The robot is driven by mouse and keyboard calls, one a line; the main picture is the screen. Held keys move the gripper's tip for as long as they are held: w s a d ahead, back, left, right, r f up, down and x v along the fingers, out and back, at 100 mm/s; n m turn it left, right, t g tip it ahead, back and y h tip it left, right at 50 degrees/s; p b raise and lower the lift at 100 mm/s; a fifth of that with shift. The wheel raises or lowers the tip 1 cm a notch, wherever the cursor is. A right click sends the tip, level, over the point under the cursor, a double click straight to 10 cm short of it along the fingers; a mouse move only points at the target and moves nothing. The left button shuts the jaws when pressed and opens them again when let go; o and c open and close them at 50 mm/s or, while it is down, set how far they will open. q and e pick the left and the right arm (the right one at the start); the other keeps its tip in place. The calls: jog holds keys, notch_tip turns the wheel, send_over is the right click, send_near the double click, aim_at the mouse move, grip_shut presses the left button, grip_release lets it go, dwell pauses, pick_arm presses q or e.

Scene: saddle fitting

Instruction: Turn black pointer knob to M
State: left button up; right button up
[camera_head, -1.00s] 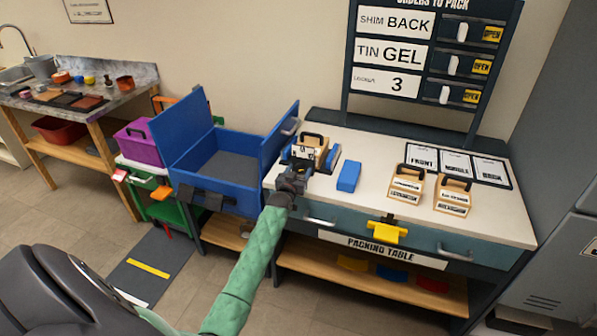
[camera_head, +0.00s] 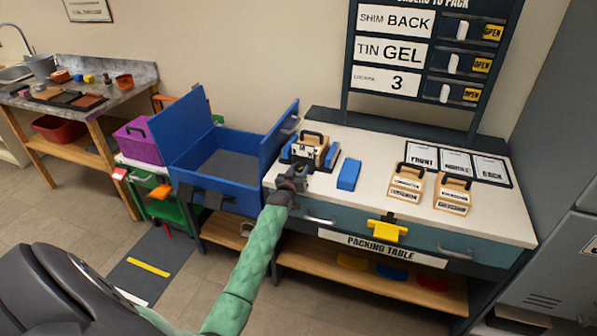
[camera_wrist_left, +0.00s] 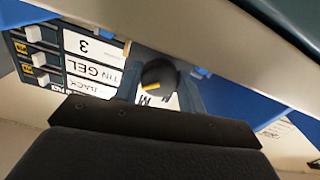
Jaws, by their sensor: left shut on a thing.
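The black pointer knob (camera_wrist_left: 160,75) shows in the left wrist view with a yellow pointer mark, angled toward the lower left of that picture. White label areas with dark letters lie close below it; I cannot tell for sure which letter the mark points at. In the head view the knob is hidden at my left gripper (camera_head: 300,176), which is at the table's left front corner, just in front of the fixture with the wooden block (camera_head: 309,148). My left gripper is shut on the knob; its fingertips are not clear. My right gripper is not in view.
A blue block (camera_head: 349,174) lies right of the fixture. Two wooden blocks with black handles (camera_head: 407,181) (camera_head: 453,194) stand farther right, before framed cards (camera_head: 457,162). An open blue box (camera_head: 222,190) stands close on the left. A yellow piece (camera_head: 387,229) hangs at the front.

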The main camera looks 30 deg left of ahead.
pick_arm(q)
jog(key=shift+f+n, duration=0.1)
jog(key=shift+n, duration=1.8)
jog(key=n, duration=0.2)
jog(key=shift+d+n, duration=0.1)
jog(key=shift+n, duration=0.2)
jog(key=n, duration=0.3)
jog(key=shift+n, duration=0.3)
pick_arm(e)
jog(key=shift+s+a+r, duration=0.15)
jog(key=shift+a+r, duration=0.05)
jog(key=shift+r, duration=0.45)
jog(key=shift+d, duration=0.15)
pick_arm(q)
jog(key=o, duration=1)
jog(key=shift+c, duration=0.2)
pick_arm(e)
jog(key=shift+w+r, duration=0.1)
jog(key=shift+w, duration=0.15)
pick_arm(q)
jog(key=shift+s+b, duration=0.15)
jog(key=shift+b, duration=0.15)
